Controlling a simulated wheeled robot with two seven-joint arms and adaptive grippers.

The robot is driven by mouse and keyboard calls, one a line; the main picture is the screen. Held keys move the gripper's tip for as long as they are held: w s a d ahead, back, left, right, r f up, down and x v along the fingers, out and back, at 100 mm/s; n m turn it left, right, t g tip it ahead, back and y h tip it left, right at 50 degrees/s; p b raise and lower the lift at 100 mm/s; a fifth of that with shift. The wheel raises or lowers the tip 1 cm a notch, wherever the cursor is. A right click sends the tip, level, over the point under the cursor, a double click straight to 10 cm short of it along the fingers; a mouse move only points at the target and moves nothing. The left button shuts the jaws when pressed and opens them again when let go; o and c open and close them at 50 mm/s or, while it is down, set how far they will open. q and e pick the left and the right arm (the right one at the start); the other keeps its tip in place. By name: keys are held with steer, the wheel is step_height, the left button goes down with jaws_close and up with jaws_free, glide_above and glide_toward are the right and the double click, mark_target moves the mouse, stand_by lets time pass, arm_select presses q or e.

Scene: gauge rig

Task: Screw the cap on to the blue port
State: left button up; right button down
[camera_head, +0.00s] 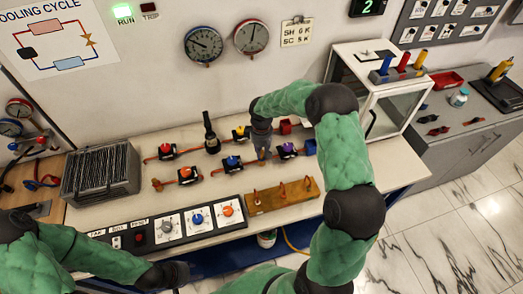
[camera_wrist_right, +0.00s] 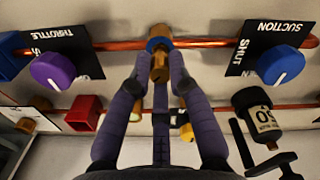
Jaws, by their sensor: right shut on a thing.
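My right gripper (camera_head: 262,152) reaches down at the copper pipe line on the rig bench. In the right wrist view its two dark fingers (camera_wrist_right: 161,66) are shut on a small brass piece, which looks like the cap (camera_wrist_right: 159,70). The blue port (camera_wrist_right: 158,44) shows as a blue ring on the copper pipe just beyond the cap. Cap and port look in line and very close; whether threads are engaged cannot be told. In the head view the gripper hides most of both. My left gripper (camera_head: 168,275) is low at the left, its fingers unclear.
A purple throttle knob (camera_wrist_right: 53,70) and a blue suction knob (camera_wrist_right: 280,66) flank the port. A red block (camera_wrist_right: 83,113) and a dark labelled cylinder (camera_wrist_right: 258,112) stand nearby. A wooden block with pegs (camera_head: 284,196) and a knob panel (camera_head: 170,228) line the bench front.

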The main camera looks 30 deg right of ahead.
steer(key=shift+f+b, duration=0.4)
steer(key=shift+f, duration=0.3)
stand_by(0.8)
stand_by(0.3)
steer(key=shift+m, duration=0.3)
steer(key=m+b, duration=0.2)
steer(key=m, duration=0.1)
steer(key=shift+m, duration=0.8)
